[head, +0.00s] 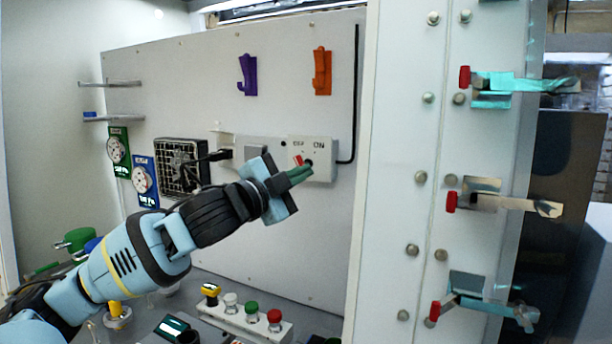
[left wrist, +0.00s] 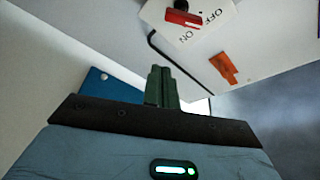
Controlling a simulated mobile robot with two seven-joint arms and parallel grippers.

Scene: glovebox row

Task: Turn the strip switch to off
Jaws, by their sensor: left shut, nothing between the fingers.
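The strip switch is a white box (head: 325,168) on the back panel, marked OFF and ON, with a red lever (head: 298,160) beside a dark round part. In the head view the lever sits below the word OFF; its exact setting is hard to tell. In the left wrist view the red lever (left wrist: 183,18) shows at the top, beside the words. My left gripper (head: 302,173) has its green fingers shut and empty. They overlap the box's lower left in the head view, but appear apart from the lever in the left wrist view (left wrist: 162,85). My right gripper is not in view.
A purple hook (head: 247,75) and an orange hook (head: 322,71) are above the switch. A black cable (head: 355,100) runs down at its right. A white wall with red-tipped latches (head: 465,77) stands further right. A button box (head: 243,318) is below.

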